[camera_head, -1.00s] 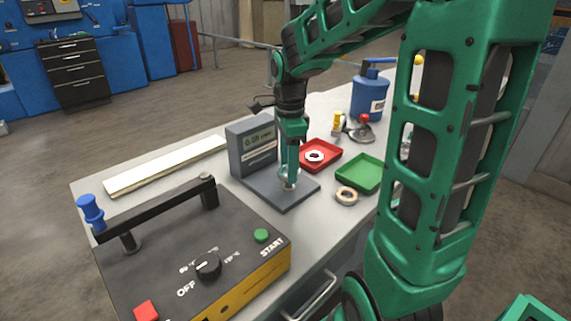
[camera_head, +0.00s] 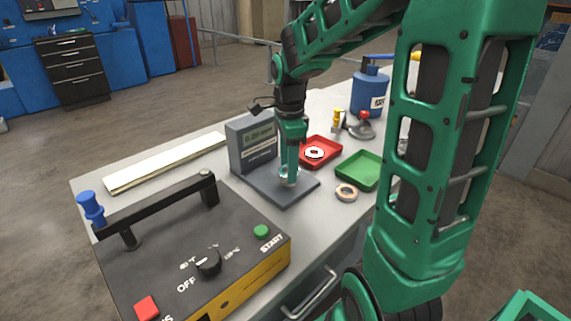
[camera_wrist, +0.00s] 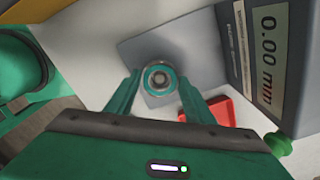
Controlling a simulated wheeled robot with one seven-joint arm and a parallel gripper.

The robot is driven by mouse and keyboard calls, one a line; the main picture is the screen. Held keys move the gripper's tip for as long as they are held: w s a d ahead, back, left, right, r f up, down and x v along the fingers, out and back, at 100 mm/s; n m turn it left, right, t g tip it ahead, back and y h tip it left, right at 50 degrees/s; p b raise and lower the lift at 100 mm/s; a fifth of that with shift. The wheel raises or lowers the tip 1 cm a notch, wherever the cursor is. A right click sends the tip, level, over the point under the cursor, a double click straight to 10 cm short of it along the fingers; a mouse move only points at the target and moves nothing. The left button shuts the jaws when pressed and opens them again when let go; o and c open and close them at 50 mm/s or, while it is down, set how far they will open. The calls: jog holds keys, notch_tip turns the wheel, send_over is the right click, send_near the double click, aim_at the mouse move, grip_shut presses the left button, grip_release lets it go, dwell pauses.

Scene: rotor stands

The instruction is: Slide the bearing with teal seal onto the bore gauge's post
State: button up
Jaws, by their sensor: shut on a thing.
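My gripper (camera_head: 289,180) points down over the base plate of the bore gauge (camera_head: 253,148). It is shut on the bearing with teal seal (camera_wrist: 158,79), whose ring with a teal band sits between the two fingertips in the wrist view. A round grey shape shows inside the bearing's hole, seemingly the gauge's post; I cannot tell how far down the bearing sits around it. In the head view the fingers mostly hide bearing and post. The gauge display (camera_wrist: 270,55) reads 0.00 mm in the wrist view.
A red tray (camera_head: 322,150) holds a white-faced ring (camera_head: 314,153). A green tray (camera_head: 360,170) looks empty. A tan ring (camera_head: 346,193) lies on the table. A black heater box (camera_head: 195,255) with a raised handle stands in front.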

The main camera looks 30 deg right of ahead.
jog(key=shift+f, duration=1.25)
dwell(0.5)
jog(key=o, duration=1.6)
jog(key=shift+c, duration=0.2)
jog(key=shift+r, duration=0.1)
jog(key=shift+r, duration=4.4)
